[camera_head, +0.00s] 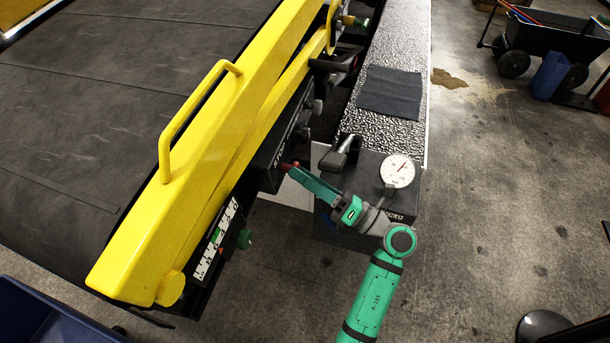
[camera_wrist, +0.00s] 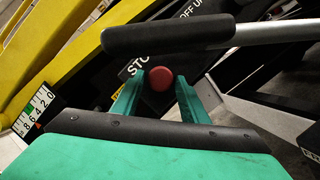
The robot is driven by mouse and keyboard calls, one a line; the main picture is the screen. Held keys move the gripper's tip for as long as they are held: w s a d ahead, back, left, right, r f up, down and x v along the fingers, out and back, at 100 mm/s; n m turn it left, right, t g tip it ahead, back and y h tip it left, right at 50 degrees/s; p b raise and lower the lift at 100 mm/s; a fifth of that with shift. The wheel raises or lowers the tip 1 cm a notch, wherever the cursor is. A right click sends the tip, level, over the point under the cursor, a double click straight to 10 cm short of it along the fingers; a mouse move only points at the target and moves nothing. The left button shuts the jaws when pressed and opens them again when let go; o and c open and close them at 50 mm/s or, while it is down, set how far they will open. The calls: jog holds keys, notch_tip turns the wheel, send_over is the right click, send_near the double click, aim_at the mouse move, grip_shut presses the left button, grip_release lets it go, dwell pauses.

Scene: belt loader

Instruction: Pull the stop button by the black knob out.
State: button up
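The stop button is a round red button (camera_wrist: 160,79) beside white "STO" lettering on a dark panel (camera_wrist: 138,64). In the head view the red button (camera_head: 287,166) shows small at the panel's lower end. My green gripper (camera_head: 294,171) reaches it from the right. In the wrist view the gripper's fingers (camera_wrist: 159,92) stand apart, one on each side of the button, with narrow gaps visible. I cannot tell whether either finger touches it. Dark knobs (camera_head: 304,132) sit farther up the panel; I cannot tell which one is the black knob.
A black-gripped lever (camera_wrist: 168,35) crosses just above the button in the wrist view. A grey box with a round gauge (camera_head: 397,171) stands right of my gripper. The yellow rail (camera_head: 215,135) runs along the left.

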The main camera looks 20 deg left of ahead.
jog(key=v, duration=1)
jog(key=shift+d, duration=0.3)
jog(key=shift+f, duration=0.1)
